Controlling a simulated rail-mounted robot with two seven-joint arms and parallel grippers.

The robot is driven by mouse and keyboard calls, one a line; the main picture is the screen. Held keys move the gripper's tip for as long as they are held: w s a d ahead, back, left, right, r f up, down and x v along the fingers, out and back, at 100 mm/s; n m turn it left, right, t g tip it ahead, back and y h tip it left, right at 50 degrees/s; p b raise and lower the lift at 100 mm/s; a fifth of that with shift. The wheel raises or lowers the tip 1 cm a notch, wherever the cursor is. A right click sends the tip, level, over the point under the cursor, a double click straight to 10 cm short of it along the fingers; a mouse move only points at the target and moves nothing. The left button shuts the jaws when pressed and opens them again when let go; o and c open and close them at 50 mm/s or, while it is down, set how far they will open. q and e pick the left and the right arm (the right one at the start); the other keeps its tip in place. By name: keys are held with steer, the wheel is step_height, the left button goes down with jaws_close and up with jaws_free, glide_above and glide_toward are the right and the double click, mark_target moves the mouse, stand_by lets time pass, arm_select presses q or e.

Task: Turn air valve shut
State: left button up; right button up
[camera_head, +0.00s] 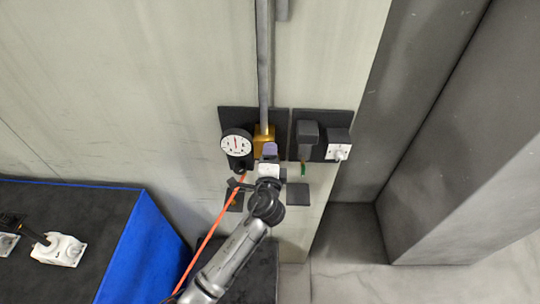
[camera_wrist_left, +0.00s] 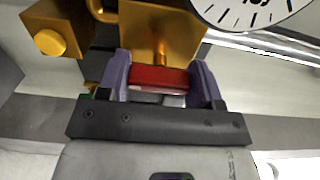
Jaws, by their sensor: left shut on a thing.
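The air valve's brass body (camera_head: 262,133) is mounted on a dark wall plate below a vertical grey pipe. In the left wrist view the brass body (camera_wrist_left: 155,35) is close in front of my gripper. Its red handle (camera_wrist_left: 160,76) lies crosswise between the two purple fingers. My left gripper (camera_head: 269,151) reaches up to the valve from below and covers the handle in the head view. In the left wrist view my left gripper (camera_wrist_left: 161,85) is shut on the red handle, one finger at each end. My right gripper is not in view.
A round white gauge (camera_head: 236,143) sits just left of the valve. A dark box and a white socket (camera_head: 338,151) are on a plate to the right. An orange hose (camera_head: 205,240) runs down left beside my arm. A blue-sided bench (camera_head: 140,240) stands at lower left.

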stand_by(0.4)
arm_select(q)
steer(key=o, duration=0.9)
steer(key=shift+s, duration=0.1)
steer(key=shift+s+a+b, duration=0.2)
steer(key=shift+s+b, duration=0.45)
steer(key=shift+s, duration=2.8)
steer(key=shift+s+a+b, duration=0.15)
steer(key=shift+s+b, duration=0.5)
steer(key=shift+s, duration=2.75)
